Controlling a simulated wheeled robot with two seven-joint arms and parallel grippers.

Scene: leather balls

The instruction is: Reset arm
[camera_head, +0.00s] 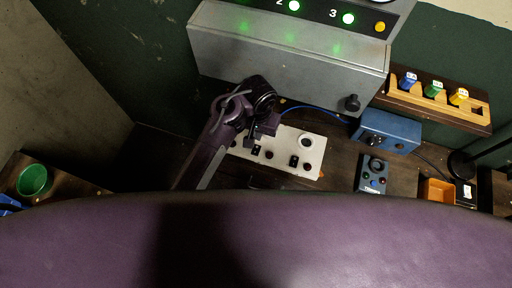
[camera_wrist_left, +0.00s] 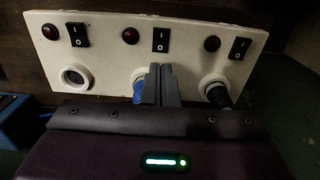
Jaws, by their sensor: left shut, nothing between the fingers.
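My left gripper (camera_head: 250,142) reaches in from the left in the head view, over the left part of a white switch panel (camera_head: 283,150). Its fingers are shut and empty; in the left wrist view the gripper (camera_wrist_left: 162,84) is in front of the panel (camera_wrist_left: 110,45), whose red lamps and black rocker switches line its upper part. The left round socket (camera_wrist_left: 75,77) is empty. A blue plug (camera_wrist_left: 138,92) is at the middle socket, partly hidden by the fingers. A black plug (camera_wrist_left: 219,95) is in the right socket. Contact between fingers and blue plug cannot be told. My right gripper is not in view.
A grey metal cabinet (camera_head: 285,55) with green lights stands behind the panel. A wooden rack (camera_head: 445,107) holds coloured plugs. A green bowl (camera_head: 34,180) is far left.

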